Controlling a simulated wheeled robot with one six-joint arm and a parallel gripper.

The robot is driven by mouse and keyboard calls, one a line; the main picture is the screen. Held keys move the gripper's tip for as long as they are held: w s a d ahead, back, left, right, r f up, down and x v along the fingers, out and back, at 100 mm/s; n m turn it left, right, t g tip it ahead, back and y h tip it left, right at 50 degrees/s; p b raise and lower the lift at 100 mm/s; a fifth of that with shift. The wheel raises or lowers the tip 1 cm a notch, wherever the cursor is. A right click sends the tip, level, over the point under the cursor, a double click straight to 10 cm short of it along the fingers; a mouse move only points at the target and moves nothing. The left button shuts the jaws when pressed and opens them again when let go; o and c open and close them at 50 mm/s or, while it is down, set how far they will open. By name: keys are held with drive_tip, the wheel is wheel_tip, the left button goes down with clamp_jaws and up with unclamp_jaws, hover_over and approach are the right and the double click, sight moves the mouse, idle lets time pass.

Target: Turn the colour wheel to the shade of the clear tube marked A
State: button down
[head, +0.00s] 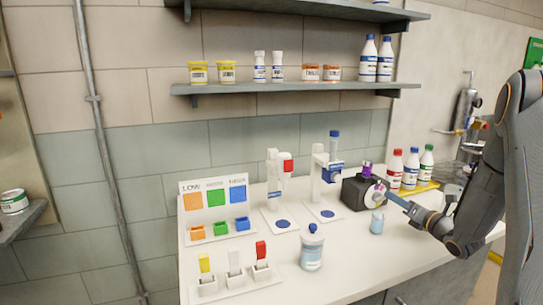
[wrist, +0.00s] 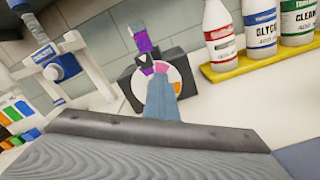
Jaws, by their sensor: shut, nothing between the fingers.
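A black box (head: 355,192) stands on the bench, and it also fills the middle of the wrist view (wrist: 122,88). On its front is a pale round colour wheel (wrist: 178,75) with pink and orange patches; the wheel also shows in the head view (head: 374,196). A tube with purple contents (wrist: 140,40) stands in the top of the box; I cannot read a letter on it. My gripper (head: 388,196) is shut and empty, its tips (wrist: 160,80) at the front of the wheel. They cover its middle and lower part; I cannot tell whether they touch it.
Several capped bottles (head: 411,170) stand on a yellow tray (wrist: 265,57) right of the box. A pale blue cup (head: 377,222) stands just in front of it. Two white stands (head: 318,180) are at its left. A labelled jar (head: 312,248) stands nearer the front.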

sight(384, 191)
drive_tip(key=shift+w+d+r, duration=0.1)
drive_tip(key=shift+w+r, duration=0.15)
drive_tip(key=shift+w, duration=0.3)
drive_tip(key=shift+w+d+f, duration=0.2)
drive_tip(key=shift+w+f, duration=0.5)
drive_tip(key=shift+w, duration=0.3)
drive_tip(key=shift+s+d+r, duration=0.15)
drive_tip(key=shift+s+r, duration=0.55)
drive_tip(key=shift+s, duration=0.15)
drive_tip(key=shift+s+d+f, duration=0.1)
drive_tip(key=shift+v, duration=2.9)
drive_tip(key=shift+s, duration=0.1)
